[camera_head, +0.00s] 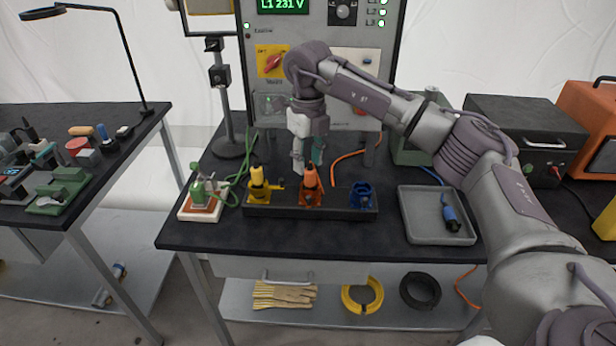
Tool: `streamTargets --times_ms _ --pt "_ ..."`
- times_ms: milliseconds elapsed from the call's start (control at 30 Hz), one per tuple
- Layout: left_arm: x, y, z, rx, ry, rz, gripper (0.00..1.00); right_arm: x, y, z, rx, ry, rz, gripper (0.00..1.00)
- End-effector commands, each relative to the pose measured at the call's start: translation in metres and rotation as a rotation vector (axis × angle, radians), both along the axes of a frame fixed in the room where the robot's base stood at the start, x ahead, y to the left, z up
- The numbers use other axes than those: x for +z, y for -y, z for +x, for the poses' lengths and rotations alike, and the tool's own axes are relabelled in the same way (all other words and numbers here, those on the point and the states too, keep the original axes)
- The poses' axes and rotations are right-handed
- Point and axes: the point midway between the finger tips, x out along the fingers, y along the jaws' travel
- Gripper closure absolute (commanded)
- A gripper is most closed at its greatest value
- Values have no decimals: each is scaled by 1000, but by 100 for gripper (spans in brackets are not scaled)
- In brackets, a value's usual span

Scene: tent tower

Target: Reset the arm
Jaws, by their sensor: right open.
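My right arm reaches in from the right across the black workbench. My right gripper (308,165) points down just behind the black rack, above the orange plug-like tool (311,183). Its jaws are open, and I see nothing held between them. A yellow tool (259,184) stands upright in the left part of the rack (290,208), and a blue piece (362,194) sits at its right end. I cannot tell whether the gripper touches the orange tool. My left gripper is not in view.
A grey tray (415,205) with a blue connector (451,213) lies to the right. A green clamp device (200,192) stands at the left on a white base. A control panel (320,60) rises behind. A black box (525,135) stands at the back right.

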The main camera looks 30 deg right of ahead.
Motion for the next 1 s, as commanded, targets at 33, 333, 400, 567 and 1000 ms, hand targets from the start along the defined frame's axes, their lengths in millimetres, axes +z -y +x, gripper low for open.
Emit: streamTargets --times_ms 33,333,400,567,1000 --pt "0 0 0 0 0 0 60 7 0 0 0 1 0 60" --pt "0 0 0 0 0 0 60 18 0 0 1 -1 1 60" --pt "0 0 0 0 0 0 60 18 0 0 1 -1 1 60" --pt "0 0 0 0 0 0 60 18 0 0 1 -1 1 60" --pt "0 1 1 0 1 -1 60 -28 -108 -3 158 62 327 60"
